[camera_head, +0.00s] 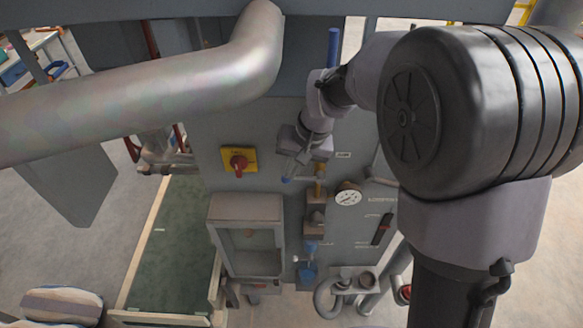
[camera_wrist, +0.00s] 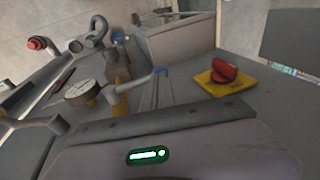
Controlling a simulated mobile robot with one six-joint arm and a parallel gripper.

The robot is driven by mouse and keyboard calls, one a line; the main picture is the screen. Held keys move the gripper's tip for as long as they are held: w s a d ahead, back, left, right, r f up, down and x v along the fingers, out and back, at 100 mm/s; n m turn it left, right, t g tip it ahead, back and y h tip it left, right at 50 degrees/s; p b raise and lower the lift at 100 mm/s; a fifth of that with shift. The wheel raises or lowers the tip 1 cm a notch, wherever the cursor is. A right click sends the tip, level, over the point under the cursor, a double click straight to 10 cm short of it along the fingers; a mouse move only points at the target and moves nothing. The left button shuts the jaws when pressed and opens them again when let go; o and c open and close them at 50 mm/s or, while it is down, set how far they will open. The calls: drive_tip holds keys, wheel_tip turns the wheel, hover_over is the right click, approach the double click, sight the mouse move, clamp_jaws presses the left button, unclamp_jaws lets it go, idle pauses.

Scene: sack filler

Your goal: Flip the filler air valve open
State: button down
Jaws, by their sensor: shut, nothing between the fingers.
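The filler air valve is on the front panel in the head view. Its brass body (camera_head: 319,188) sits on a vertical pipe line, and its lever (camera_head: 300,179) points left, crosswise to that line, ending in a blue tip (camera_head: 287,179). The lever (camera_wrist: 138,84) and blue tip also show in the wrist view. My gripper (camera_head: 304,158) is just above the lever, close to the panel. It is shut and empty. Whether its fingers touch the lever is unclear; in the wrist view my gripper's body hides part of the valve.
A round gauge (camera_head: 348,197) sits right of the valve. A red knob on a yellow plate (camera_head: 239,160) is to the left. A boxed window (camera_head: 247,235) stands out below left. Blue fittings (camera_head: 307,270) and hoses are below. A thick pipe (camera_head: 150,90) crosses above left.

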sight(286, 181)
drive_tip(key=shift+a+f+h+p, duration=0.4)
drive_tip(key=shift+f+h+p, duration=0.2)
drive_tip(key=shift+h, duration=0.5)
drive_tip(key=shift+a+f+h, duration=0.2)
drive_tip(key=shift+f+h, duration=0.55)
drive_tip(key=shift+h, duration=0.15)
drive_tip(key=shift+a+f+h+b, duration=0.1)
drive_tip(key=shift+f+h+b, duration=0.2)
drive_tip(key=shift+f+h, duration=0.55)
drive_tip(key=f+h+b, duration=0.1)
drive_tip(key=f+h, duration=0.1)
drive_tip(key=shift+n+h, duration=0.3)
drive_tip(key=shift+h, duration=0.05)
drive_tip(key=d+f+h+b, duration=0.2)
drive_tip(key=d+f+h, duration=0.2)
drive_tip(key=h, duration=0.4)
drive_tip(key=shift+d+f+n, duration=0.3)
drive_tip(key=shift+f+n, duration=0.1)
drive_tip(key=shift+f, duration=0.2)
drive_tip(key=shift+s, duration=0.1)
